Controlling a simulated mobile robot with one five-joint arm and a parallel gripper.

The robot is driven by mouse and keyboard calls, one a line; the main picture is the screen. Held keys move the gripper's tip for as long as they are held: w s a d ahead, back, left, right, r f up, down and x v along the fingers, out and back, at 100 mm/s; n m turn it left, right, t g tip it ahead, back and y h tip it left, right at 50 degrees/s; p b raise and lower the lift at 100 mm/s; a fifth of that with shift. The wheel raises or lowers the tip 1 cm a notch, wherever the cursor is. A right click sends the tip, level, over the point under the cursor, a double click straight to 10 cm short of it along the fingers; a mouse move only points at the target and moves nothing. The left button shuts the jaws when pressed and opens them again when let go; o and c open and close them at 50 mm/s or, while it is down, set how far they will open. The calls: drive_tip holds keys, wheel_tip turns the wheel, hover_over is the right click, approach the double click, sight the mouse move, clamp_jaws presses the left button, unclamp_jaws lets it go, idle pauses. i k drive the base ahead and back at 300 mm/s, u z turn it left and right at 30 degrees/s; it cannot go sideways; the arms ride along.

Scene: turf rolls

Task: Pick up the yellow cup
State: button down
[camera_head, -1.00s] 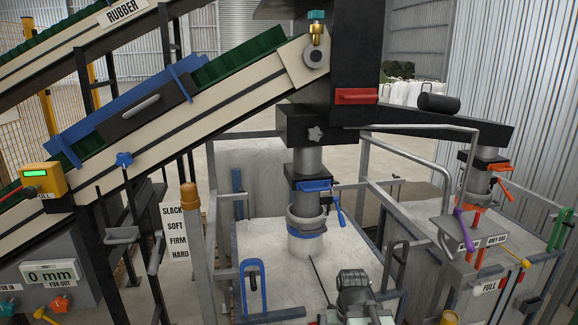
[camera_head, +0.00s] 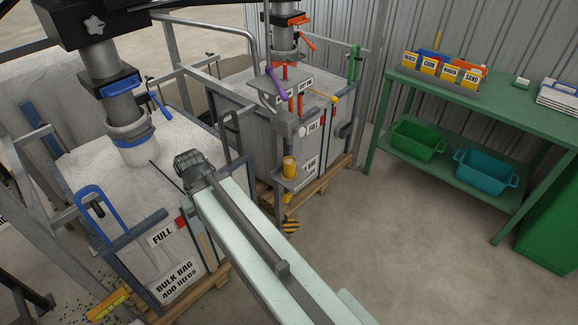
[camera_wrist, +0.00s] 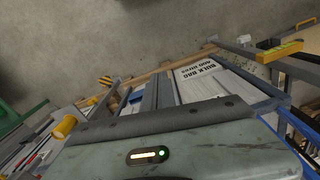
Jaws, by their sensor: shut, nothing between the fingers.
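The yellow cup (camera_head: 289,165) stands upright on a small grey ledge (camera_head: 300,182) on a post in front of the right-hand bulk bag. A yellow round thing at the left of the wrist view (camera_wrist: 65,127) looks like the same cup. My gripper (camera_head: 188,160) is at the far end of my pale arm, left of the cup and apart from it, over the gap by the left bulk bag. In the wrist view its grey fingers (camera_wrist: 158,92) are together and empty. The finger ends are hard to make out in the head view.
The left bulk bag (camera_head: 185,140) and right bulk bag (camera_head: 260,125) stand on pallets within metal rails. A blue handle (camera_head: 97,205) rises at left. A green table (camera_head: 470,115) with bins stands at right. The floor between is clear.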

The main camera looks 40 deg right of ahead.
sight(290, 161)
drive_tip(key=u, duration=2.65)
drive_tip(key=k, duration=1.25)
drive_tip(key=z, duration=0.6)
